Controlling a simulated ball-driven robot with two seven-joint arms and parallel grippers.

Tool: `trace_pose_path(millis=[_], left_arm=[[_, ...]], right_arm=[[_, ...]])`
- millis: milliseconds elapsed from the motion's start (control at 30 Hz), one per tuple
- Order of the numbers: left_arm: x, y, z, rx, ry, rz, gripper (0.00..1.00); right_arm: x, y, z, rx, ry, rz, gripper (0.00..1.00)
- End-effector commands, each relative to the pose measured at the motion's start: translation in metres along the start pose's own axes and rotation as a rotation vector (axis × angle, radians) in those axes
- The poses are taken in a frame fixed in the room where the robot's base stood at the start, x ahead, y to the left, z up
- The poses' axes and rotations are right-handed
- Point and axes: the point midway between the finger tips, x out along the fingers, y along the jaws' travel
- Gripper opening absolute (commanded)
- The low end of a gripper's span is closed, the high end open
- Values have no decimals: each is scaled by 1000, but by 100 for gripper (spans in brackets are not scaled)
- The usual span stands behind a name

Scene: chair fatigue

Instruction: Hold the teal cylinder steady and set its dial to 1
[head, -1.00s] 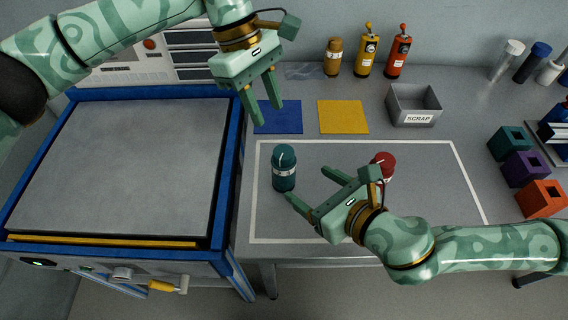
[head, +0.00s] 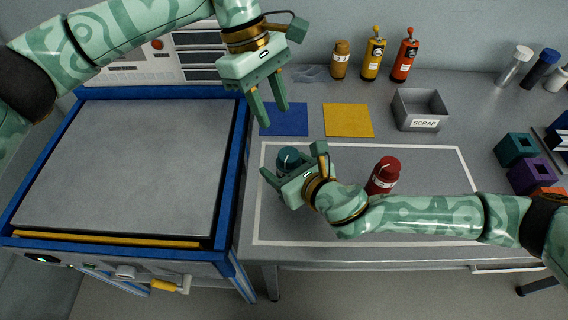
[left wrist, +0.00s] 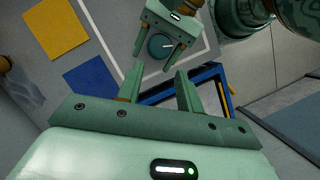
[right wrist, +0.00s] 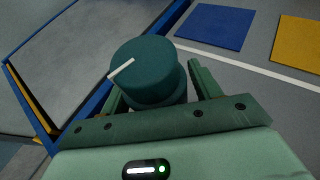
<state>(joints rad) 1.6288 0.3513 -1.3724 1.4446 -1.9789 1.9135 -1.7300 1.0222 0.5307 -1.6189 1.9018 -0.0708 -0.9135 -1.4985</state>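The teal cylinder (head: 288,157) stands upright on the bench inside the white outline, mostly hidden in the head view by my right gripper (head: 290,166). In the right wrist view its dial top with a white pointer line (right wrist: 144,68) is between the right fingers, which are spread around it; contact cannot be made out. The left wrist view also shows the cylinder's top (left wrist: 160,46) between the right fingers. My left gripper (head: 269,117) is open and empty, above the bench near the blue square, up and left of the cylinder.
A red cylinder (head: 384,175) stands right of the teal one, close to my right arm. A blue square (head: 284,118) and a yellow square (head: 348,120) lie behind. The scrap bin (head: 420,110) is at back right. A blue-framed machine (head: 125,165) borders the left.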

Motion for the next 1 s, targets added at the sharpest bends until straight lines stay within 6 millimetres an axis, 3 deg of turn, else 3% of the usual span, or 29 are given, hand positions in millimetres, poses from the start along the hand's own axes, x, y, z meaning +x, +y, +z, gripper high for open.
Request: trace_pose_path(millis=[33, 167, 233, 367, 567, 800, 1000], left_arm=[[0, 0, 0, 0, 0, 0, 36], [0, 0, 0, 0, 0, 0, 36], [0, 0, 0, 0, -2, 0, 47], [8, -2, 0, -4, -85, -6, 47], [34, -13, -9, -41, -506, 31, 47], [57, -40, -65, -183, -1003, 245, 47], [68, -64, -107, -285, -1169, 402, 47]], right_arm=[[0, 0, 0, 0, 0, 0, 47], [0, 0, 0, 0, 0, 0, 14], [0, 0, 0, 0, 0, 0, 14], [0, 0, 0, 0, 0, -1, 14], [0, 0, 0, 0, -1, 0, 14], [0, 0, 0, 0, 0, 0, 14], [0, 0, 0, 0, 0, 0, 14]])
